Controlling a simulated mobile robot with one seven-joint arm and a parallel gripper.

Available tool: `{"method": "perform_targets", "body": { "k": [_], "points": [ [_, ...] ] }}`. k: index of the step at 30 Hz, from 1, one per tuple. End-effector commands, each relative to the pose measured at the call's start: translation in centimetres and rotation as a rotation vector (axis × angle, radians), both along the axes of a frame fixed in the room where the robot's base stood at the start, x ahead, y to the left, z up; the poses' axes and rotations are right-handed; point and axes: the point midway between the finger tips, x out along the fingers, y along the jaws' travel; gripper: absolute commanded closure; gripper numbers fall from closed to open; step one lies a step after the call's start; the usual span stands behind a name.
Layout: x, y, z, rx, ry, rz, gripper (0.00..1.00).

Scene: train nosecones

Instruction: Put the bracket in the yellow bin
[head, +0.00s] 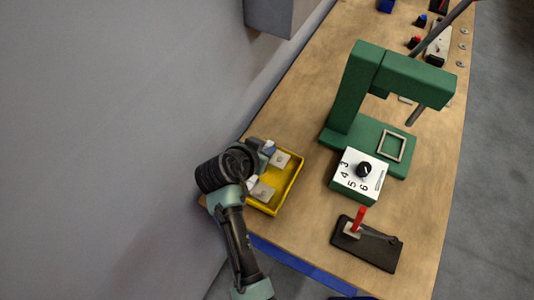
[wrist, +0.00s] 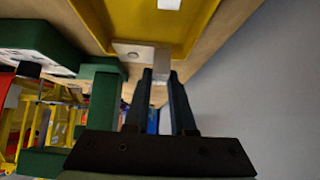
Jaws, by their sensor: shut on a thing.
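My gripper (wrist: 161,77) is shut on a small pale metal bracket (wrist: 134,51) with a hole in its flat plate. In the head view, my gripper (head: 266,149) is at the far left end of the yellow bin, and the held bracket (head: 281,160) shows beside it. The yellow bin (head: 289,192) is a shallow tray at the table's left edge; its rim also shows in the wrist view (wrist: 195,45). The bracket overlaps the bin's far end in both views; its height above the floor is unclear. Another pale piece (head: 263,191) lies in the bin.
A green press (head: 347,95) and a white numbered dial box (head: 358,182) stand right of the bin. A black base with a red lever (head: 366,245) is at the front. A grey wall (head: 110,120) runs close along the left.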

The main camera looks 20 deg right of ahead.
Motion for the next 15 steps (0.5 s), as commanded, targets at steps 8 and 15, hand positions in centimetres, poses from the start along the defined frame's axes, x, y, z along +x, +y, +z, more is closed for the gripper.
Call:
{"method": "perform_targets", "body": {
  "k": [8,15],
  "points": [
    [-0.1,0.0,-3.7,-0.001,0.004,0.001,1.0],
    [0.0,0.0,-4.0,0.0,-0.001,0.001,1.0]
  ]
}}
